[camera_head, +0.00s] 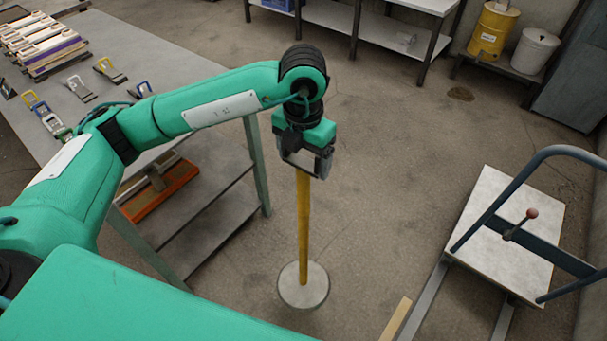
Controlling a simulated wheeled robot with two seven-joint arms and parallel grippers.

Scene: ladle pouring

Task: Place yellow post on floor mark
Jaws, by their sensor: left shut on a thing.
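The yellow post (303,230) stands upright on a round grey base (303,285) in the middle of the head view. My left gripper (306,168) points down and is shut on the top of the post. I cannot tell whether the base touches the floor or hangs just above it. No floor mark shows clearly; any mark under the base is hidden. My right gripper is not in view.
A grey workbench (125,72) with clamps and a lower shelf stands left of the post. A flat cart (500,235) with a blue handle stands at right. A pale yellow strip (395,318) shows at the bottom. Floor behind the post is clear.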

